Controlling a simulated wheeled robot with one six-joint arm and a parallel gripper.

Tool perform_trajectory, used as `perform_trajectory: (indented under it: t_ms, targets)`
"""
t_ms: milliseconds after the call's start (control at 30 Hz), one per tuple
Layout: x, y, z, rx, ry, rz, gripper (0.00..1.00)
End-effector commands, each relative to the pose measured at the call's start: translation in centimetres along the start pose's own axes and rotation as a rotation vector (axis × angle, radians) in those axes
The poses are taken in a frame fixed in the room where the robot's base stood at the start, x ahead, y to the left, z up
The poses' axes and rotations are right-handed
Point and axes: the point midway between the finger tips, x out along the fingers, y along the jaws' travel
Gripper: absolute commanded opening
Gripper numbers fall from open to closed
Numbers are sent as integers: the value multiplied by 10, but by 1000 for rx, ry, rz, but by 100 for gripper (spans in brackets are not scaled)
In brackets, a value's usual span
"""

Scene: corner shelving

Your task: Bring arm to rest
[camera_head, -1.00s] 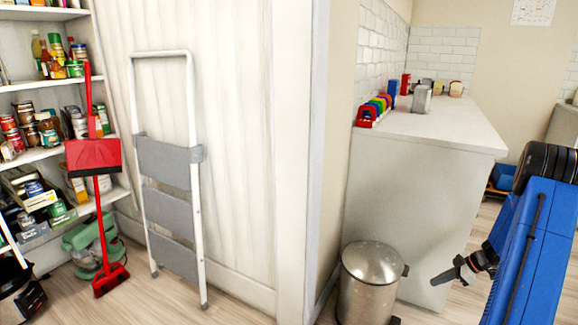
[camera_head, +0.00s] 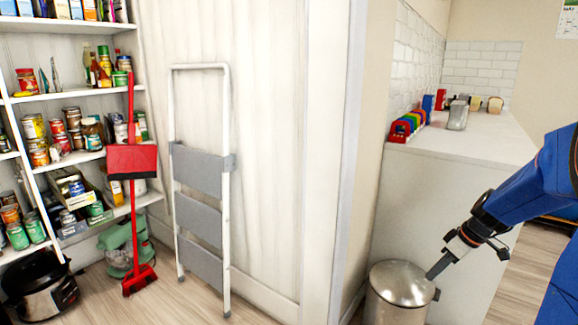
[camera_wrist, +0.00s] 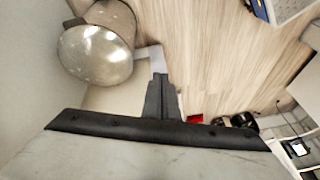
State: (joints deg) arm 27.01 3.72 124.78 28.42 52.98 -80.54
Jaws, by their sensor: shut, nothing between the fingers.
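My gripper (camera_head: 435,270) is at the right of the head view, at the end of my blue arm. It points down and left, in front of the white counter's side and near the lid of the metal bin. In the wrist view my gripper (camera_wrist: 162,84) shows its dark fingers together, with nothing between them. The metal bin (camera_head: 398,290) stands upright on the floor at the counter's end. The bin also shows in the wrist view (camera_wrist: 95,52), up and left of the fingers. I cannot tell whether fingertips and bin touch.
The white counter (camera_head: 440,215) bears a rainbow-coloured rack (camera_head: 406,126) and small containers. A folded step ladder (camera_head: 203,190) leans on the wall. A red broom and dustpan (camera_head: 131,160) stand before the stocked shelves (camera_head: 72,98). Wooden floor is open at the lower right.

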Motion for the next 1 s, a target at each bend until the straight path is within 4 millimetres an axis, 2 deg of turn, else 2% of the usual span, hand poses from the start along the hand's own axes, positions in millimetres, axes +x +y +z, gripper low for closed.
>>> perform_trajectory:
  t_ms: [33, 100, 467, 700, 1000]
  targets:
    - [-8, -17, -4, 10, -7, 12, 0]
    - [-16, -37, -6, 36, -19, 27, 0]
    - [-53, -136, 2, 177, -53, 125, 0]
    - [-72, -193, 22, 278, -44, 201, 0]
    - [-88, -250, 58, 408, 8, 297, 0]
